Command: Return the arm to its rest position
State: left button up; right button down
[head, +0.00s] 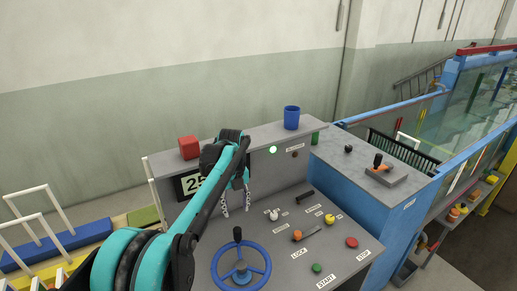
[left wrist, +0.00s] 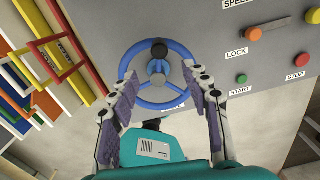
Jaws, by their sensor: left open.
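My left arm comes in from the lower left of the head view, and its gripper (head: 236,203) hangs in front of the upright back panel of the grey console (head: 190,246). In the left wrist view the two fingers of this gripper (left wrist: 158,88) are spread apart with nothing between the tips. Beyond them is the blue handwheel (left wrist: 183,62) with its black knob (left wrist: 159,50). The handwheel also shows in the head view (head: 221,277), below the gripper and apart from it. My right gripper is in neither view.
A red block (head: 189,148) and a blue cup (head: 292,118) stand on the console's top ledge. A green light (head: 273,150) is lit. Red (head: 351,243) and green (head: 317,268) buttons sit on the panel. A blue cabinet (head: 365,200) and glass flume (head: 455,105) stand at right.

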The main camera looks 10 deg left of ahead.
pick_arm(q)
jog(key=s+a+n+t+b, duration=0.2)
jog(key=s+n+t+b, duration=0.2)
jog(key=s+n, duration=1.1)
jog(key=s+a+f+n+t+b, duration=0.1)
jog(key=s+f+n+t+b, duration=0.2)
jog(key=s+f+n, duration=0.7)
jog(key=s+n, duration=0.3)
jog(key=n, duration=0.2)
jog(key=shift+s+a+f, duration=0.15)
jog(key=shift+s+a, duration=0.05)
jog(key=shift+a, duration=0.1)
dwell(2.9)
